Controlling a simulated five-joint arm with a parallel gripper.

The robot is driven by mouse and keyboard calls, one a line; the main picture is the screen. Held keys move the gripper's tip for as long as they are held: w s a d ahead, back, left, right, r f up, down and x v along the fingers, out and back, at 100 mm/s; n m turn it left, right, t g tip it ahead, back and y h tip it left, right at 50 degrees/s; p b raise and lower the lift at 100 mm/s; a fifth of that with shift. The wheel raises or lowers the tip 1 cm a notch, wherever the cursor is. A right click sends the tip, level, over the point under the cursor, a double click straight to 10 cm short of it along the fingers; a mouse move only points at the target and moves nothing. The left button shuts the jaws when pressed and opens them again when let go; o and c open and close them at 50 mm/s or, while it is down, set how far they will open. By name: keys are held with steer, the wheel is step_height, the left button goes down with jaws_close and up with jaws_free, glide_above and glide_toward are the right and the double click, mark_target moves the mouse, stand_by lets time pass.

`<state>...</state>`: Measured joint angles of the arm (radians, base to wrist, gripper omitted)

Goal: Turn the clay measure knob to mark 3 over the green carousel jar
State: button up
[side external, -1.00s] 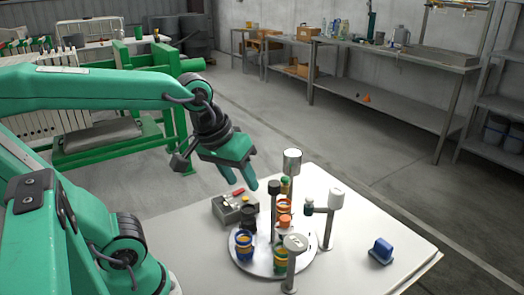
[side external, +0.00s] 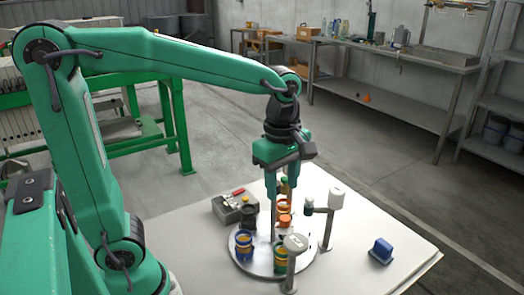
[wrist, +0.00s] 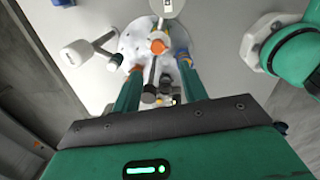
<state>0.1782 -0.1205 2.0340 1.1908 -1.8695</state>
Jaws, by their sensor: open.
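My gripper (side external: 281,190) is open and empty, pointing down over the back of the round carousel (side external: 242,264). In the wrist view its fingertips (wrist: 159,66) straddle the middle posts, and I cannot tell whether they touch anything. An orange cap (side external: 285,220) shows near the carousel's middle and also in the wrist view (wrist: 158,46). Jars stand on the disc: a blue-banded one (side external: 244,246), a dark one (side external: 248,217) and one with green and yellow bands (side external: 280,260). The gripper hides the back measures. I cannot tell which knob is the clay one or read its marks.
A white-topped measure on a post (side external: 336,199) stands right of the carousel, and another (side external: 296,242) in front. A grey box with red-handled tools (side external: 234,206) lies at the left.

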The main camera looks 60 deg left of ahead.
mark_target(285, 218)
steer(key=shift+w+d+f+n, duration=0.2)
steer(key=shift+w+d+n, duration=0.15)
steer(key=shift+n, duration=0.45)
steer(key=shift+f, duration=0.1)
steer(key=shift+f, duration=3.8)
steer(key=shift+c, duration=0.2)
jaws_close()
